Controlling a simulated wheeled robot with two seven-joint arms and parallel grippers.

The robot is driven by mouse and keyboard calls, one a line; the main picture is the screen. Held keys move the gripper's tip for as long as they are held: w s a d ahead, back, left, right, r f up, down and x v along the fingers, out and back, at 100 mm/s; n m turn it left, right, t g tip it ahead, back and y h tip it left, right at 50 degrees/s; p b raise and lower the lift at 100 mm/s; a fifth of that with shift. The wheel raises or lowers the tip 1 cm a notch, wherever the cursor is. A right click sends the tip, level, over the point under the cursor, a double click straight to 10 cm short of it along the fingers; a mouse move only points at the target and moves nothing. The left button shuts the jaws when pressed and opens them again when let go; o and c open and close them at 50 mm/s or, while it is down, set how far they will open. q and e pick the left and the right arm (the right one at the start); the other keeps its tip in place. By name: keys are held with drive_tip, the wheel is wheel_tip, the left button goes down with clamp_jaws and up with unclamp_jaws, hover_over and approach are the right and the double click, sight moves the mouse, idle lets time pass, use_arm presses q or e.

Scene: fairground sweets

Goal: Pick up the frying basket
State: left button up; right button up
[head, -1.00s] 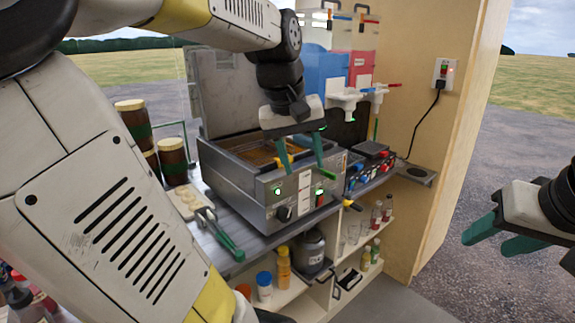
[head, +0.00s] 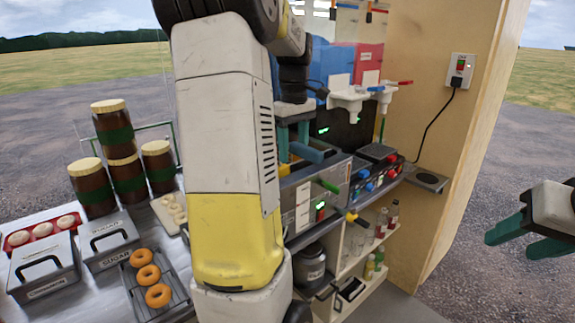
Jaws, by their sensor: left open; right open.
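The grey fryer (head: 303,203) stands on the counter behind my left arm. Most of it, including the frying basket's body, is hidden by that arm. Contact cannot be told. My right gripper (head: 515,245) is open and empty at the far right, away from the counter.
Dark jars (head: 120,172), a tray of doughnuts (head: 158,295) and a lidded sugar box (head: 110,240) stand on the left counter. Dispensers (head: 368,65) and a control box (head: 375,175) are at the back right, beside a wooden wall (head: 425,110).

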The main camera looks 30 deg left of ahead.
use_arm(q)
drive_tip(key=shift+s+f, duration=0.1)
drive_tip(key=shift+f, duration=1.4)
clamp_jaws()
drive_tip(key=shift+r, duration=0.1)
